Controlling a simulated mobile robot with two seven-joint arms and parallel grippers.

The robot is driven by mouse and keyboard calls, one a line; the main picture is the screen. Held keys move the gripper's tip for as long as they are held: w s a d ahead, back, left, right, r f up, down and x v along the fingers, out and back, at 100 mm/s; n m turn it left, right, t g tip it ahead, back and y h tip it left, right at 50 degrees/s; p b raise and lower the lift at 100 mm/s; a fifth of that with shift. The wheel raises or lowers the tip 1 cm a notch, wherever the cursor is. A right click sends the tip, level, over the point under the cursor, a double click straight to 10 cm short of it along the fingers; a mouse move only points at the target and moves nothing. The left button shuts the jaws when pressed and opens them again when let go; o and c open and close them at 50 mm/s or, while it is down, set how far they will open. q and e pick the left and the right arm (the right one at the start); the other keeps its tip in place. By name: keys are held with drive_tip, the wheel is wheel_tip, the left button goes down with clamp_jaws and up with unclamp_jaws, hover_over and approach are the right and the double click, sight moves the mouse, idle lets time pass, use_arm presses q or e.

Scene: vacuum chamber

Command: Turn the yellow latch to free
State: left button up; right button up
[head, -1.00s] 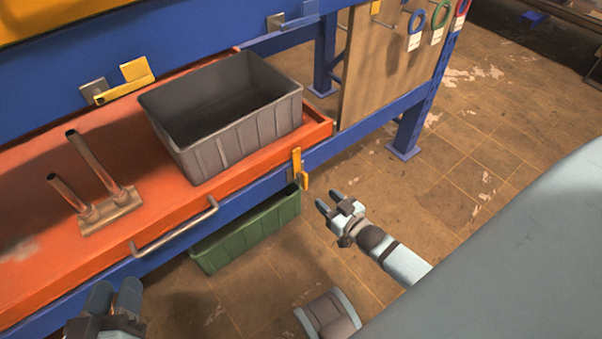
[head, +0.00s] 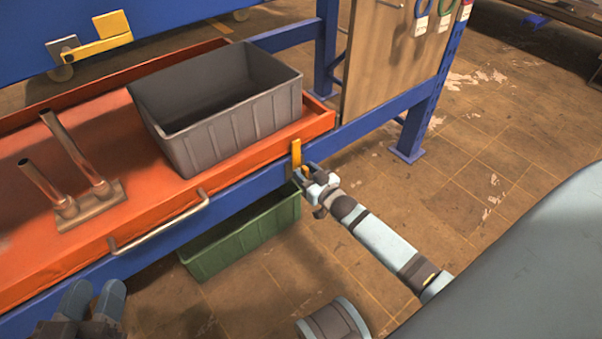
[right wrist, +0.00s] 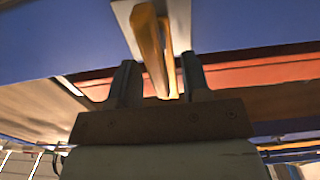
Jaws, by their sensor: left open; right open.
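The yellow latch (head: 296,155) is an upright bar on the blue front beam, by the right end of the orange tray. In the right wrist view the latch (right wrist: 150,45) stands out from a pale plate, its lower end between my two fingers. My right gripper (head: 304,173) is open around the latch's lower part, which it partly hides; the wrist view also shows this gripper (right wrist: 160,78). I cannot tell whether the fingers touch it. My left gripper (head: 93,297) is open and empty at the lower left, in front of the rack.
A grey bin (head: 235,126) and a bracket with two metal tubes (head: 90,206) stand on the orange tray (head: 150,205), which has a front handle (head: 160,228). A green bin (head: 245,240) is below. Another yellow latch (head: 100,38) is on the upper blue beam.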

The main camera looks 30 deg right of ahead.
drive_tip(key=shift+w+a, duration=0.1)
drive_tip(key=shift+w, duration=1)
use_arm(q)
drive_tip(key=shift+w+a+m, duration=0.15)
drive_tip(key=shift+w+m, duration=0.05)
drive_tip(key=shift+m, duration=0.1)
use_arm(e)
clamp_jaws()
use_arm(q)
drive_tip(key=shift+r, duration=0.1)
